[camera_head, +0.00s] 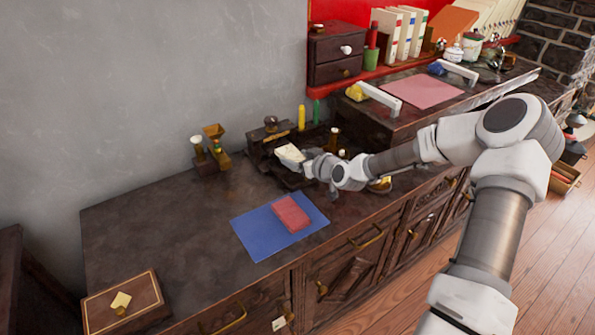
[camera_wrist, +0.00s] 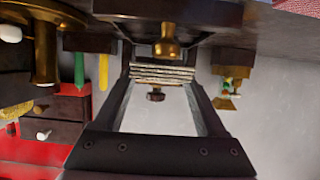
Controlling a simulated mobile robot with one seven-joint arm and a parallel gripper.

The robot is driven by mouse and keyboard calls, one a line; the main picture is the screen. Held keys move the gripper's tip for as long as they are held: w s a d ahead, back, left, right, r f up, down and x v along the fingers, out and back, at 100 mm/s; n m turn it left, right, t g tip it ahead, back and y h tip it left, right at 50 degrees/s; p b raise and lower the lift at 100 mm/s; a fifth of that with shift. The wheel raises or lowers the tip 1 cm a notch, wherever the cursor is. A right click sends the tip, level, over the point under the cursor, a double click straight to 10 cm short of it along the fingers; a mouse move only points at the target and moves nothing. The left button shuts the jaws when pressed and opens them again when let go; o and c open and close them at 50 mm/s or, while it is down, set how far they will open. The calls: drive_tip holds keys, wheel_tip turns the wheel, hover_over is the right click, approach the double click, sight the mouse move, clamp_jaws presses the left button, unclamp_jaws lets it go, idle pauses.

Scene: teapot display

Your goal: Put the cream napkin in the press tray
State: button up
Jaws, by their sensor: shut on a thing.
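The cream napkin (camera_head: 290,154) is a folded, layered cloth in my gripper (camera_head: 303,162). In the wrist view the napkin (camera_wrist: 163,74) shows edge-on between the two fingertips of my gripper (camera_wrist: 164,80). My gripper is shut on it and holds it at the front of the dark wooden press (camera_head: 268,133). The napkin and my gripper hide part of the press tray, and I cannot tell whether the napkin touches it.
A blue mat (camera_head: 262,238) with a red folded cloth (camera_head: 291,213) lies in front. A brass grinder-like device (camera_head: 216,148) stands left of the press. Small brass-topped posts (camera_head: 334,138) stand close right of my gripper.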

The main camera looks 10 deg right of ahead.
sight(298, 175)
drive_tip(key=shift+f+b, duration=0.6)
drive_tip(key=shift+f, duration=1.3)
drive_tip(key=shift+f, duration=0.1)
drive_tip(key=shift+f, duration=0.15)
drive_tip(key=o, duration=1.1)
drive_tip(key=shift+r, duration=0.35)
drive_tip(key=p+v, duration=0.2)
drive_tip(key=v, duration=1)
drive_tip(key=shift+p, duration=0.4)
drive_tip(key=shift+d, duration=0.1)
